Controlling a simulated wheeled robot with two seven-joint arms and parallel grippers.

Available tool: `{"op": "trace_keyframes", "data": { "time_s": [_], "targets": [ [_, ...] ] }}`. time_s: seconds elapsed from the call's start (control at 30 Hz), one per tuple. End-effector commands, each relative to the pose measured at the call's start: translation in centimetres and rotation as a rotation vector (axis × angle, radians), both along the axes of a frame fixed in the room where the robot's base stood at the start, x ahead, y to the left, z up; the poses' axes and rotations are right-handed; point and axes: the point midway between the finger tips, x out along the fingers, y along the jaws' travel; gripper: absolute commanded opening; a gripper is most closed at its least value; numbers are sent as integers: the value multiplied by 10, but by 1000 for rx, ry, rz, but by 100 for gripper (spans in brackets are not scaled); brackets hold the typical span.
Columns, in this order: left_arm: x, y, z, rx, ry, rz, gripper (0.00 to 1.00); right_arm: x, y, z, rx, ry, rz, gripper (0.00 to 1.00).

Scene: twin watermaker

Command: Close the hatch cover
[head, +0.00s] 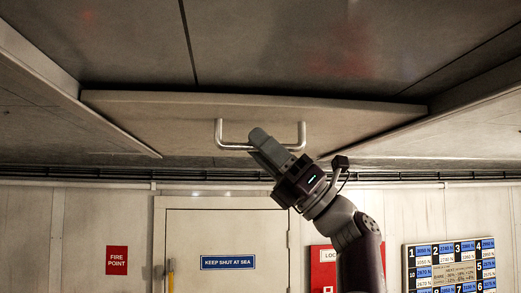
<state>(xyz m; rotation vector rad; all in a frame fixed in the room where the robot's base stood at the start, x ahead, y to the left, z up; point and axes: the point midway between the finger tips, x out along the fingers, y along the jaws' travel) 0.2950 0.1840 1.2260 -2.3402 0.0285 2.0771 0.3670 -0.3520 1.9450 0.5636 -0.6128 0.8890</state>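The hatch cover (180,120) is a broad, flat grey panel overhead in the head view. Its upper edge in the picture shows its thickness, with a dark line between it and the darker ceiling panels. A silver U-shaped handle (219,132) is fixed to its underside. My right gripper (262,140) reaches up from the lower right, and its fingers overlap the middle of the handle bar. One finger lies in front of the bar and hides part of it. Whether the fingers are closed around the bar is not clear. My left gripper is out of the picture.
Sloping frame beams (45,75) flank the cover. Dark pipes (120,174) run along the top of the wall. Below are a door with a blue sign (227,262), a red fire point sign (117,260), a red box (323,270) and a number board (450,268).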

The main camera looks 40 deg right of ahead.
Motion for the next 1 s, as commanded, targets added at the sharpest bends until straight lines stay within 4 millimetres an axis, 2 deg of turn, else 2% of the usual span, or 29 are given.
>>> {"op": "trace_keyframes", "data": {
  "time_s": [0.03, 0.2, 0.4, 0.6, 1.0],
  "targets": [
    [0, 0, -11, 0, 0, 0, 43, -3, -5, -12, 1, 0, -2, 38],
    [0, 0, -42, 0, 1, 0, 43, -24, -30, -48, 3, 1, -5, 38],
    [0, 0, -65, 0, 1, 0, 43, -47, -56, -78, 2, 2, -5, 38],
    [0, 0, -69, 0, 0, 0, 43, -57, -66, -87, 2, 2, 0, 38],
    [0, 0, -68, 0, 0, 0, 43, -57, -66, -86, 2, 2, 0, 38]
  ]
}}
